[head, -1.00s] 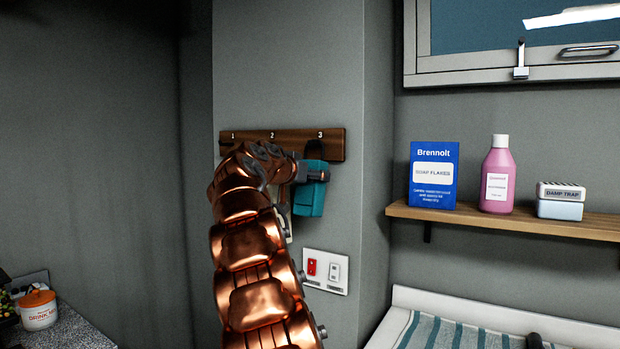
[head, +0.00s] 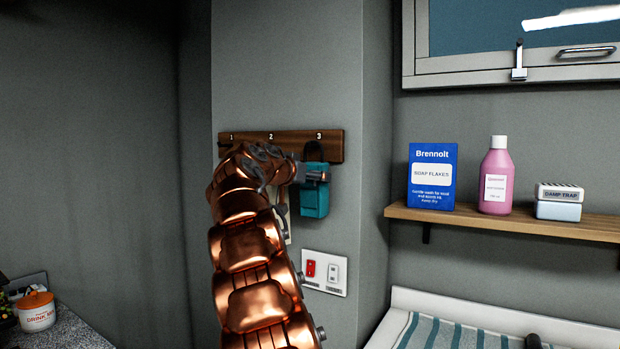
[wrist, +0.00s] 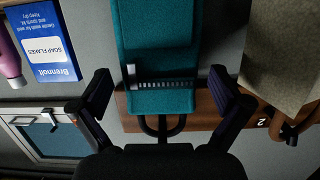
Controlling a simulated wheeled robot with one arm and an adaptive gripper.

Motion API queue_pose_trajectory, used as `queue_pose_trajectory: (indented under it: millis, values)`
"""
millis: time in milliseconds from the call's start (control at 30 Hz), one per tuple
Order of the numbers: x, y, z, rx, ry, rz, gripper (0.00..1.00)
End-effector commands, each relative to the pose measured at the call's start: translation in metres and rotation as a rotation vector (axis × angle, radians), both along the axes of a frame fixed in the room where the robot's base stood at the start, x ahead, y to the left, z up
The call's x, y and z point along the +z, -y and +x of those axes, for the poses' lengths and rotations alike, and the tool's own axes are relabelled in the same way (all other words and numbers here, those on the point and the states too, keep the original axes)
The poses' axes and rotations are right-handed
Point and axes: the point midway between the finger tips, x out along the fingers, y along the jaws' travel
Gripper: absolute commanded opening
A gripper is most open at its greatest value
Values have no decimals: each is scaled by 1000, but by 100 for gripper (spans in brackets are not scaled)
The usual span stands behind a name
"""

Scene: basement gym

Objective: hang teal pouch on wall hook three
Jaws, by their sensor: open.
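The teal pouch (head: 315,198) hangs upright below the number 3 on the wooden hook rack (head: 300,143), its dark loop reaching up to the rack there. In the wrist view, which is upside down, the pouch (wrist: 160,65) fills the upper middle, with a zip across it and the dark loop below. My gripper (wrist: 161,95) is open, with a finger on either side of the pouch and gaps between. In the head view my gripper (head: 312,175) is at the pouch's upper part. The exact seat of the loop on hook three is hard to see.
A beige item (wrist: 283,50) hangs by hook two, beside my gripper. A switch plate (head: 325,272) is on the wall below. A shelf (head: 500,222) at right holds a blue box (head: 433,177), pink bottle (head: 496,177) and damp trap (head: 559,202). A cabinet (head: 410,60) is above.

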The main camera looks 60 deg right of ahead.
Motion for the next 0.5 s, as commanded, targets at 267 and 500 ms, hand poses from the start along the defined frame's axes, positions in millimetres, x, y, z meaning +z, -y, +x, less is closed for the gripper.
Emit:
queue_pose_trajectory:
  millis: [267,500]
  values:
    - [0,-2,0,0,0,0,100]
    - [6,-19,-1,1,2,-2,100]
